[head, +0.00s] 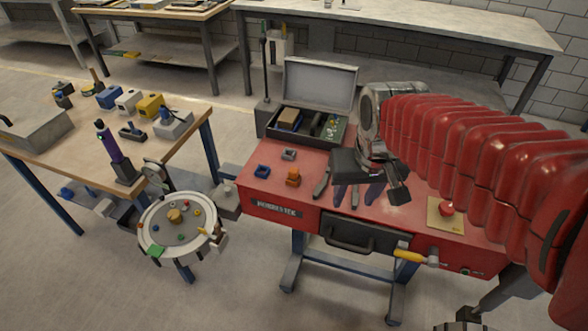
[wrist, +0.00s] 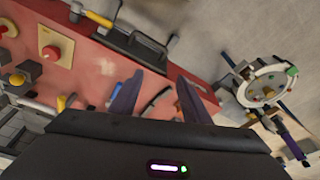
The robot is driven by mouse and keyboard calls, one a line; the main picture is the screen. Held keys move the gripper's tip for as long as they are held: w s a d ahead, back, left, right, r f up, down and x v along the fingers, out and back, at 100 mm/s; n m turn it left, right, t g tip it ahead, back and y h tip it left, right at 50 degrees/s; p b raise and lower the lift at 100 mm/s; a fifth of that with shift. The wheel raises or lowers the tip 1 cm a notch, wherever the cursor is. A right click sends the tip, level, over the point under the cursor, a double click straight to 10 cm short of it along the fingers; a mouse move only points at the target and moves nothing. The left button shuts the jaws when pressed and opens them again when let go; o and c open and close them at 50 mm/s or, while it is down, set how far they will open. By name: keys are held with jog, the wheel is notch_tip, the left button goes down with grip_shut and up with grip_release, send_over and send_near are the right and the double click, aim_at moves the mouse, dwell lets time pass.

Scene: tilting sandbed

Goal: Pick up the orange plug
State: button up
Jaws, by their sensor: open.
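The orange plug (head: 293,177) stands on the left part of the red bench top (head: 255,198) in the head view. My gripper (head: 358,195) is over the bench to the right of the plug, apart from it, pointing down. Its two dark fingers are spread with nothing between them. In the wrist view my gripper (wrist: 158,92) also shows open fingers above the red top. I cannot clearly make out the plug there, partly because a finger blocks the view.
A blue part (head: 262,171) and a grey part (head: 289,154) sit near the plug. An open case (head: 318,85) stands behind. A red button on a yellow plate (head: 445,209) is at right. A round sandbed tray (head: 148,240) is beyond the bench's left side.

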jog(key=w+a+m+g, duration=0.1)
jog(key=w+a+m, duration=0.1)
jog(key=w+a, duration=0.4)
jog(key=w+a+m+g, duration=0.1)
jog(key=w+a, duration=0.6)
jog(key=w, duration=0.8)
jog(key=shift+m+g, duration=0.4)
jog(key=shift+m, duration=0.4)
send_over(295, 169)
notch_tip(295, 169, down, 9)
jog(key=shift+r, duration=0.2)
